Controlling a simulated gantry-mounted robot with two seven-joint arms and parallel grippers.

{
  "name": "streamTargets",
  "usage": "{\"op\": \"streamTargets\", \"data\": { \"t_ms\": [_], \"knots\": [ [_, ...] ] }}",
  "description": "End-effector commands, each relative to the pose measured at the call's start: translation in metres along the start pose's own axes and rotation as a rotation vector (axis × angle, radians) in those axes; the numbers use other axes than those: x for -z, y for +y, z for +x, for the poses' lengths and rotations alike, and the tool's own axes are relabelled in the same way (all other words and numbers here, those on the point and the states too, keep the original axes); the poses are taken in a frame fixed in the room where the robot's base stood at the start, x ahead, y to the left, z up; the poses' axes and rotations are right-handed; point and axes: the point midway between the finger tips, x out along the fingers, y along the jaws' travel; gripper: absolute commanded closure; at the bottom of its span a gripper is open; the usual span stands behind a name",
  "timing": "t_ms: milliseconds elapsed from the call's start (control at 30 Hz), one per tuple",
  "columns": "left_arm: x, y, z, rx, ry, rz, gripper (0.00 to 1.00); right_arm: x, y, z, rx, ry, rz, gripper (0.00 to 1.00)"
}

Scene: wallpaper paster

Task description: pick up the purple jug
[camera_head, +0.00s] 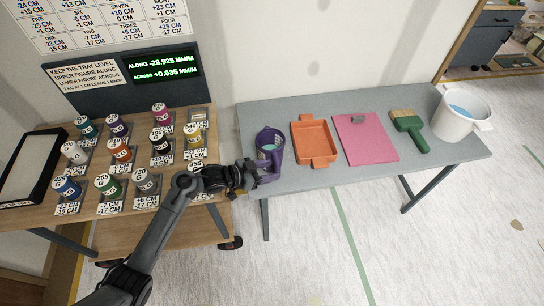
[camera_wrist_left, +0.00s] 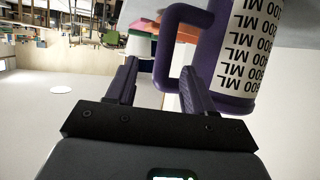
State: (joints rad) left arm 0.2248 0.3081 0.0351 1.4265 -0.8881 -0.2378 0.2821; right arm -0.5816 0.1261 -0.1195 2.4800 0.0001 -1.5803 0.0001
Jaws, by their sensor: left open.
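The purple jug (camera_head: 268,152) stands at the left end of the grey table, with its handle toward the front. In the left wrist view the jug (camera_wrist_left: 230,45) shows a white band of ML markings, and its handle (camera_wrist_left: 161,50) appears between the fingers. My left gripper (camera_head: 256,172) is at the handle side of the jug, at the table's front left corner. Its two fingers (camera_wrist_left: 158,78) are open and apart, and whether either touches the handle cannot be told. My right gripper is not in view.
On the grey table (camera_head: 345,170), an orange tray (camera_head: 314,141), a pink board (camera_head: 365,140), a green-handled brush (camera_head: 410,128) and a white bucket (camera_head: 460,115) stand right of the jug. A wooden stand (camera_head: 110,205) with several labelled tins is on the left.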

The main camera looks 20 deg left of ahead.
Motion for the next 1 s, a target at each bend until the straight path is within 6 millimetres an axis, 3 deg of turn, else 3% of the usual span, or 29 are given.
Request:
{"op": "streamTargets", "data": {
  "t_ms": [267,633,933,1000],
  "knots": [
    [0.000,0.000,0.017,-0.001,0.000,0.000,0.47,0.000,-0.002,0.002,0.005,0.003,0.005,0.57],
    [-0.002,-0.003,0.059,0.001,0.000,0.000,0.47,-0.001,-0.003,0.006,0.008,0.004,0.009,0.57],
    [-0.002,-0.002,0.063,0.001,-0.002,0.001,0.47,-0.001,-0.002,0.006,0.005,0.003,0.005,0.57],
    [-0.002,-0.002,0.063,0.001,-0.002,0.001,0.55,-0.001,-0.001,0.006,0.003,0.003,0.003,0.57]
  ]
}}
